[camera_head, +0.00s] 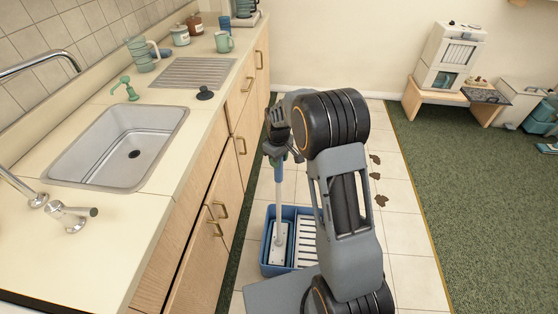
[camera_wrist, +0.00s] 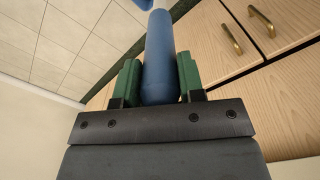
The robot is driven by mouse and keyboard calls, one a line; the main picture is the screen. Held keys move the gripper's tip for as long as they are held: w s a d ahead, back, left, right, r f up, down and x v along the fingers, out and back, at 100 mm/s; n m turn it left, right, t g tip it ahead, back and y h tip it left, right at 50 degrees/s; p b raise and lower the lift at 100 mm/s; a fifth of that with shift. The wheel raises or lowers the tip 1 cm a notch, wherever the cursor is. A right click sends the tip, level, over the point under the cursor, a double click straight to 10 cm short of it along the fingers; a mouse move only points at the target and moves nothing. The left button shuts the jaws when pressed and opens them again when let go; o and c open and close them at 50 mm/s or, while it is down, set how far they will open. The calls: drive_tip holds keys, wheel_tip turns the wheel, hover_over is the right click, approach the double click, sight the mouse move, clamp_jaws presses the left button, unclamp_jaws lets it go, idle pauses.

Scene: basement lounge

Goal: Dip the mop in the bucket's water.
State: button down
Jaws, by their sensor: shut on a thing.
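The mop (camera_head: 280,205) stands about upright, with a blue grip, a pale pole and a flat head. Its head lies within the outline of the left compartment of the blue bucket (camera_head: 265,262); I cannot tell how deep it sits or whether it touches water. The bucket's right part has a white slatted rack and is partly hidden by my arm. My gripper (camera_head: 277,157) is above the bucket, shut on the mop's blue grip. In the wrist view the green fingers of my gripper (camera_wrist: 160,80) press both sides of the mop's blue handle (camera_wrist: 160,60).
A counter with a sink (camera_head: 125,150) and wooden cabinets runs along the left, close to the bucket. Dark stains (camera_head: 379,200) mark the tiles right of my arm. Green carpet (camera_head: 480,210) lies open farther right, with a toy kitchen (camera_head: 450,60) behind.

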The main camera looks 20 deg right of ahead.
wheel_tip(320, 180, up, 21)
drive_tip(key=p, duration=1.4)
drive_tip(key=shift+s, duration=0.1)
idle(1.4)
